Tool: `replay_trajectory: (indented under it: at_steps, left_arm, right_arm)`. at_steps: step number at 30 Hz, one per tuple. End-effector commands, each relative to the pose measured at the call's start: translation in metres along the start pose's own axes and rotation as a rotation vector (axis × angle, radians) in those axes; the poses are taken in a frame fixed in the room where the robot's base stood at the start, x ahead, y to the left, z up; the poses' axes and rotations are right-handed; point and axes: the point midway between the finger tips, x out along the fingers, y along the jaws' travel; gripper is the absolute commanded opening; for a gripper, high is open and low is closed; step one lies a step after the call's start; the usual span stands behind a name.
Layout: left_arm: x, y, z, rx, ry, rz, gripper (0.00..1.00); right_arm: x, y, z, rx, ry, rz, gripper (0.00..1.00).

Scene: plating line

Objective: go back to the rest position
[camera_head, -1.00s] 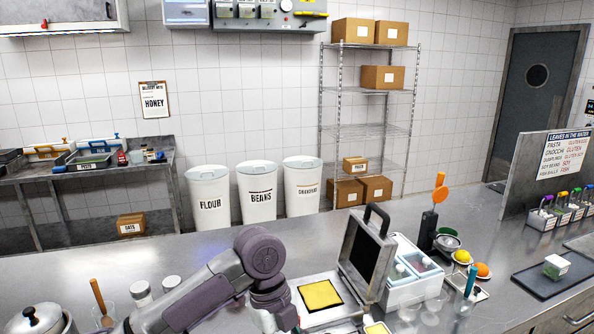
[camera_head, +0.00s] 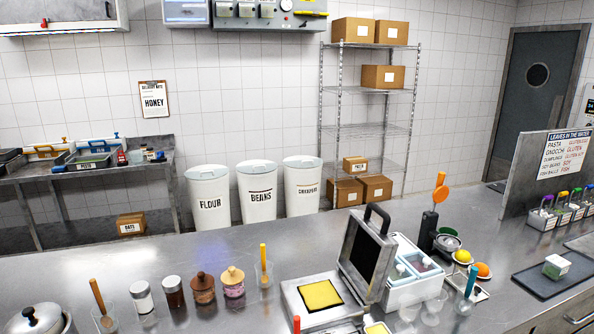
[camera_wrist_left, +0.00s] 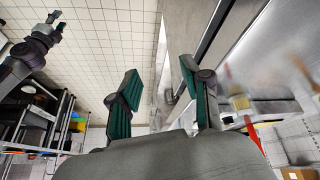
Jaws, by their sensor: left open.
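My left gripper (camera_wrist_left: 160,92) shows in the left wrist view. Its two green-padded fingers are spread apart with nothing between them. Pale wall tiles and a blurred metal surface lie beyond the fingers. Neither of my grippers shows in the head view. A dark arm part with a gripper-like end shows at the upper left of the left wrist view, but its jaws are too small to judge.
The steel counter (camera_head: 200,262) holds an open press (camera_head: 368,250) with a yellow slab (camera_head: 320,295), several jars, a pot (camera_head: 38,320) at the left and a white container (camera_head: 415,285). A dark tray (camera_head: 540,282) lies at the right. Bins stand behind.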

Motion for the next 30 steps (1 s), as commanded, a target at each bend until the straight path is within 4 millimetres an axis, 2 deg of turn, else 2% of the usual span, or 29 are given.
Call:
replay_trajectory:
  at_steps: [1, 6, 17, 26, 30]
  left_arm:
    - [-0.003, 0.001, 0.019, -0.088, -0.012, -0.029, 0.48]
    - [-0.017, -0.005, 0.067, -0.315, -0.050, -0.140, 0.48]
    - [-0.055, -0.011, 0.148, -0.627, -0.124, -0.344, 0.48]
    - [0.021, -0.025, 0.169, -0.626, -0.150, -0.328, 0.48]
    - [0.063, -0.029, 0.186, -0.625, -0.166, -0.319, 0.48]
  right_arm:
    - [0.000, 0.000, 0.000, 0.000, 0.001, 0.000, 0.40]
    - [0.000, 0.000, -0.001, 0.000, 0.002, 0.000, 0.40]
    - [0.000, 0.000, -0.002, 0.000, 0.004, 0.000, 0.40]
    - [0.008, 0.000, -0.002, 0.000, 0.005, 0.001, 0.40]
    - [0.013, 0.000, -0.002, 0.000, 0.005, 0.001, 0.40]
